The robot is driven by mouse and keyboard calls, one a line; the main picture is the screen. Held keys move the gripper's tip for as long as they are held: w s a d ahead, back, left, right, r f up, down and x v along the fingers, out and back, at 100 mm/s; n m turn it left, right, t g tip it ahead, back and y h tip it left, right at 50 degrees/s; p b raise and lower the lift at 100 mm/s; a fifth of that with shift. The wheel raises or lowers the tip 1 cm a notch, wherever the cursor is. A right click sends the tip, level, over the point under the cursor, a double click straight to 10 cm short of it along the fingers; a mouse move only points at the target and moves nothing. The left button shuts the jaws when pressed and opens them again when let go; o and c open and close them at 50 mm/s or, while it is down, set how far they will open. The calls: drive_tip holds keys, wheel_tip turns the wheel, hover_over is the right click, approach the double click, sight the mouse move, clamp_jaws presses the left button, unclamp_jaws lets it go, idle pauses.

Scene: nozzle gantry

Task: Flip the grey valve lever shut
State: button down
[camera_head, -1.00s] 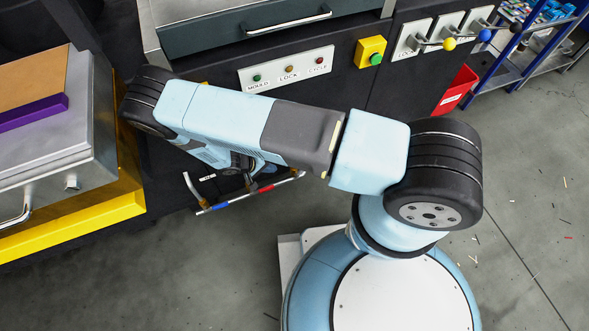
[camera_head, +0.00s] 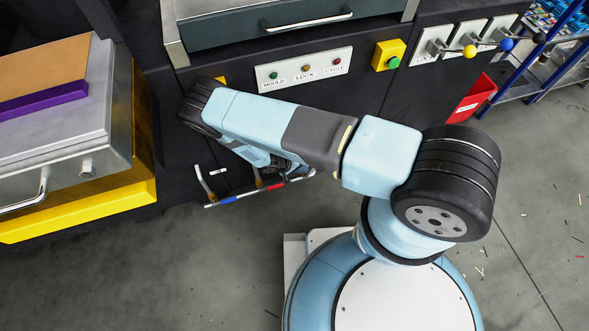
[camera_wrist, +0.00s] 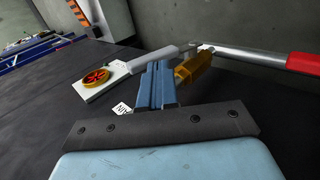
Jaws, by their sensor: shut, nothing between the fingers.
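In the wrist view a flat grey lever (camera_wrist: 154,58) sticks out from beside a white plate with a red and yellow wheel (camera_wrist: 95,77). It looks like the valve lever. My gripper (camera_wrist: 155,68) is shut and empty, its blue fingers pointing forward, with the tips close to the lever's near side. I cannot tell whether they touch. A brass-coloured block (camera_wrist: 194,66) stands just right of the fingertips. In the head view my arm hides the gripper and the lever.
A metal rail with a red sleeve (camera_wrist: 303,63) runs right of the brass block. The rail's blue sleeve (camera_head: 228,200) shows low on the dark machine front. A button panel (camera_head: 303,68) is above my arm. A yellow ledge (camera_head: 80,211) juts out at left. Open floor lies at right.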

drive_tip(key=shift+w+d+f, duration=0.15)
drive_tip(key=shift+d+f, duration=0.05)
drive_tip(key=shift+d, duration=0.4)
drive_tip(key=shift+d, duration=0.1)
drive_tip(key=shift+w+d, duration=0.2)
drive_tip(key=shift+d, duration=0.4)
drive_tip(key=shift+w+d, duration=0.15)
drive_tip(key=shift+d, duration=0.4)
drive_tip(key=d+r+v, duration=0.1)
drive_tip(key=v, duration=1.2)
drive_tip(key=shift+a, duration=0.2)
drive_tip(key=shift+w+r, duration=0.1)
drive_tip(key=shift+r, duration=0.05)
